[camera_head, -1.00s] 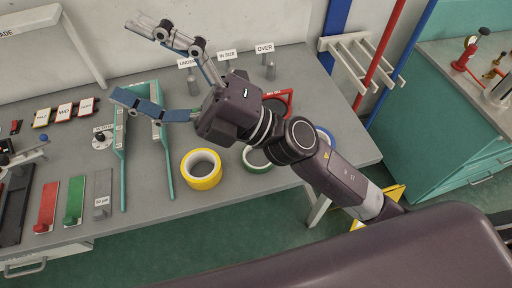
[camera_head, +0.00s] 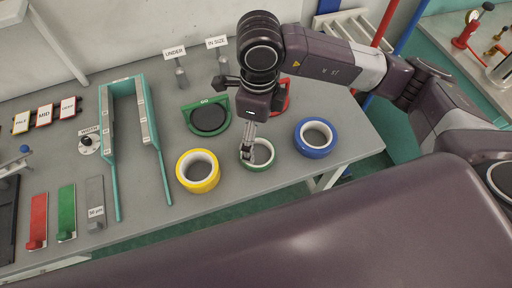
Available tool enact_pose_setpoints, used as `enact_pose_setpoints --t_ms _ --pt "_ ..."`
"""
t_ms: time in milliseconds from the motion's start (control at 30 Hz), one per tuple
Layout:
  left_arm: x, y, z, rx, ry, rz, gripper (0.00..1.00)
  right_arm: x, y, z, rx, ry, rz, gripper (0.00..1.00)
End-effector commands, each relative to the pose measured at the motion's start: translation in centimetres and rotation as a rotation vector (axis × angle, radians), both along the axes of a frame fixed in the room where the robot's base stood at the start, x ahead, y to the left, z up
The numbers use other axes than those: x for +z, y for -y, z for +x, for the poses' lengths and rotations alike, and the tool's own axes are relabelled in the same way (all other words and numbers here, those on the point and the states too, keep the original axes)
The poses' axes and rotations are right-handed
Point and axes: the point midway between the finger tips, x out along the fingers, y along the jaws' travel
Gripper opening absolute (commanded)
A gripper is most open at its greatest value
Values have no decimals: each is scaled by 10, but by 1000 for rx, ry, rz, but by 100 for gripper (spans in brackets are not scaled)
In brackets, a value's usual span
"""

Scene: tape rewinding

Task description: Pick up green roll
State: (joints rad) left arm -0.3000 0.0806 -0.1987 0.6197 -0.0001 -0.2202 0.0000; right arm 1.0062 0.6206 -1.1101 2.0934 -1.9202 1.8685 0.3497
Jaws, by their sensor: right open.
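The green roll (camera_head: 261,163) lies flat on the grey bench, between a yellow roll and a blue roll. My right gripper (camera_head: 247,156) points down at the green roll's left side, close to its rim. It is open, and its fingers partly overlap the roll's left edge in the view. I cannot tell whether a finger is inside the roll's hole or touching the roll. My left gripper is not in view.
The yellow roll (camera_head: 198,185) stands close on the left and the blue roll (camera_head: 314,148) on the right. A green gauge holder (camera_head: 207,118) marked GO is behind. A teal forked frame (camera_head: 108,150) lies further left. The bench's front edge is near the rolls.

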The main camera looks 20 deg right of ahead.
Motion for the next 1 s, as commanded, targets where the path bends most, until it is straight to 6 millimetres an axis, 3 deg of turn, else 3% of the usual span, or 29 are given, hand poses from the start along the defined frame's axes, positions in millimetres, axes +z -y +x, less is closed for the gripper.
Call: enact_pose_setpoints --t_ms 600,867,1000 --pt "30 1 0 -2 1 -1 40 -72 -1 -2 -2 -2 -10 90" --pt "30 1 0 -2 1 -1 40 -76 -1 -1 0 1 -9 90" --pt "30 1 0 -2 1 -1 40 -76 -1 -1 0 0 -9 76"
